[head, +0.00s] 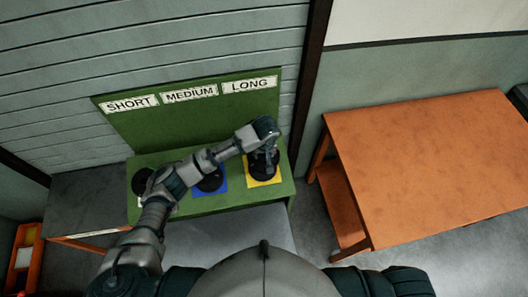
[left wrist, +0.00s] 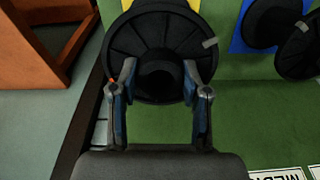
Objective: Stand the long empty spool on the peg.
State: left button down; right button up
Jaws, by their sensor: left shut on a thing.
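My left gripper (head: 270,155) is above the yellow pad (head: 277,181) below the LONG label. In the left wrist view the gripper (left wrist: 158,78) is shut on a black spool (left wrist: 150,38), one finger on either side, with the round flange facing the camera. The spool also shows in the head view (head: 261,168), over the yellow pad. A peg is not visible, and I cannot tell whether the spool rests on the pad. My right gripper is out of view.
The green stand (head: 238,199) also bears a black spool on a blue pad (head: 221,187) under MEDIUM and another black one (head: 142,183) under SHORT. The labelled green backboard (head: 195,125) rises behind. An orange table (head: 430,165) with a bare top stands right.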

pick_arm(q)
jog(key=shift+w+f, duration=0.15)
jog(key=shift+f, duration=0.45)
jog(key=shift+c, duration=2.3)
grip_release()
notch_tip(320, 180, up, 12)
jog(key=s, duration=0.2)
jog(key=shift+d+f, duration=0.15)
jog(key=shift+d, duration=0.1)
jog(key=shift+s, duration=0.1)
